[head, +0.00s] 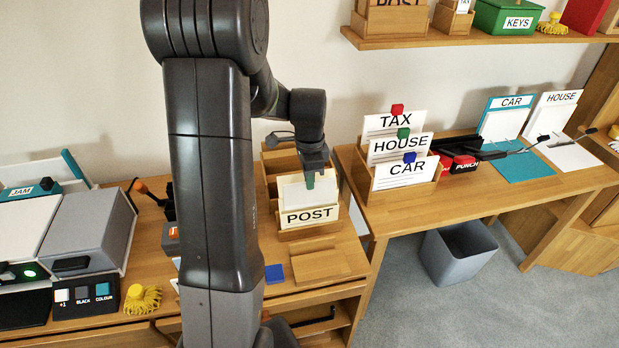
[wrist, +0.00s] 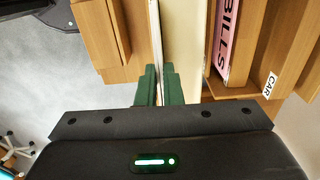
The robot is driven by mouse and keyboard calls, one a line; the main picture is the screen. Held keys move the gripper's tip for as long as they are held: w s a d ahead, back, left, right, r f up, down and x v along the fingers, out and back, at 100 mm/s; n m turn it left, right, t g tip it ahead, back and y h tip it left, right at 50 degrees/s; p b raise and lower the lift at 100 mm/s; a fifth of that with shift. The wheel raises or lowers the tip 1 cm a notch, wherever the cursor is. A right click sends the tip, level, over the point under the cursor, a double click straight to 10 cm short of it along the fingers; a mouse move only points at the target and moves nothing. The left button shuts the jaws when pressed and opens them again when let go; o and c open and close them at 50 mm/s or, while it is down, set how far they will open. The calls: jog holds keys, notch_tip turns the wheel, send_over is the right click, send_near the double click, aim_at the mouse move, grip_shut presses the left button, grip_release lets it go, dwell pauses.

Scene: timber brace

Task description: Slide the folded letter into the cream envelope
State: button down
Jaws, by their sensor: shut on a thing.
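My gripper (head: 310,178) is over the POST holder, its green fingertips pointing down. In the wrist view my gripper (wrist: 159,85) is shut on a thin white edge, which looks like the folded letter (wrist: 155,35). The cream envelope (wrist: 185,35) seems to be the wide cream panel close beside that edge. In the head view a cream sheet (head: 292,193) stands upright behind the POST label, below my fingers. I cannot tell whether the letter is inside the envelope or beside it; their lower parts are hidden.
The wooden POST holder (head: 312,232) stands on the desk, with wooden compartments behind it. A pink BILLS item (wrist: 230,35) is close on the right in the wrist view. A TAX, HOUSE and CAR rack (head: 437,172) stands to the right. A blue block (head: 274,273) lies in front.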

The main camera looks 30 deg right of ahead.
jog(key=shift+f+b, duration=0.8)
jog(key=shift+f, duration=0.45)
jog(key=c, duration=1)
grip_release()
jog(key=shift+r+p, duration=2.95)
jog(key=shift+r, duration=1.05)
